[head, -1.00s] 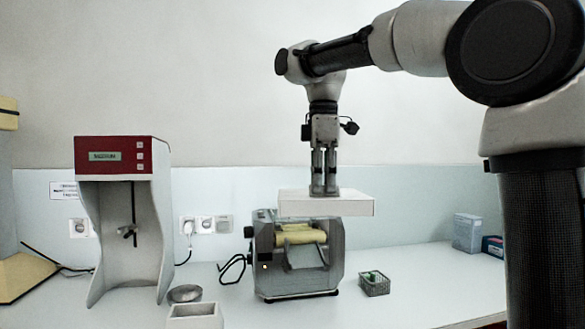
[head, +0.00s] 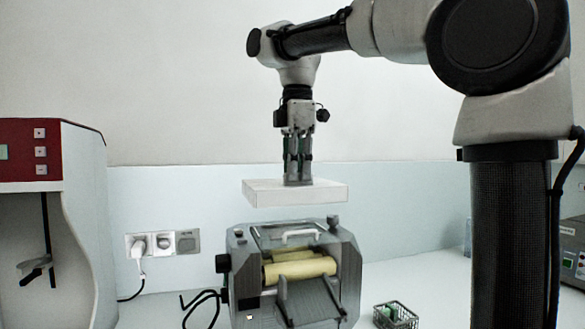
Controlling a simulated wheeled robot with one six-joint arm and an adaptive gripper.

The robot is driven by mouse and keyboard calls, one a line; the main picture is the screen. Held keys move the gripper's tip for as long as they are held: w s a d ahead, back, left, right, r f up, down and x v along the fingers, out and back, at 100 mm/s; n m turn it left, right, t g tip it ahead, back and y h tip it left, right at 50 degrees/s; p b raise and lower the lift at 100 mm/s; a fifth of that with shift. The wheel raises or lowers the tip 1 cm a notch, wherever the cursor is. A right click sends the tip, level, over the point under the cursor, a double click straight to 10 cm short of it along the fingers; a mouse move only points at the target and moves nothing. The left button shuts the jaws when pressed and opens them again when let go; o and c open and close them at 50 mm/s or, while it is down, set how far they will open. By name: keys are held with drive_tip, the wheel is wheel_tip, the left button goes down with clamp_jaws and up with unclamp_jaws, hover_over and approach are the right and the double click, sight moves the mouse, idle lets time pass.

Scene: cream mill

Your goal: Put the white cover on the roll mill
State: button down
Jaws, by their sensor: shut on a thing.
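The white cover (head: 325,193) is a flat white box shape, held level in the air. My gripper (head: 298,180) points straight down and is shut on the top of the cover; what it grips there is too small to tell. The roll mill (head: 348,262) is a grey machine with yellowish rolls (head: 300,269), standing on the counter below the cover. A clear gap shows between the cover and the top of the mill. In the head view the cover sits roughly above the mill's top; its exact depth over the mill I cannot tell.
A red and white mixer stand (head: 80,190) is at the left. A small wire basket (head: 396,316) with green things stands right of the mill. A grey device (head: 572,250) is at the far right. Wall sockets (head: 162,243) and a black cable (head: 202,308) are left of the mill.

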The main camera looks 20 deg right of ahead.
drive_tip(key=shift+f, duration=3.65)
drive_tip(key=shift+f, duration=0.8)
drive_tip(key=c, duration=1.5)
unclamp_jaws()
drive_tip(key=shift+o, duration=0.2)
wheel_tip(320, 180, up, 12)
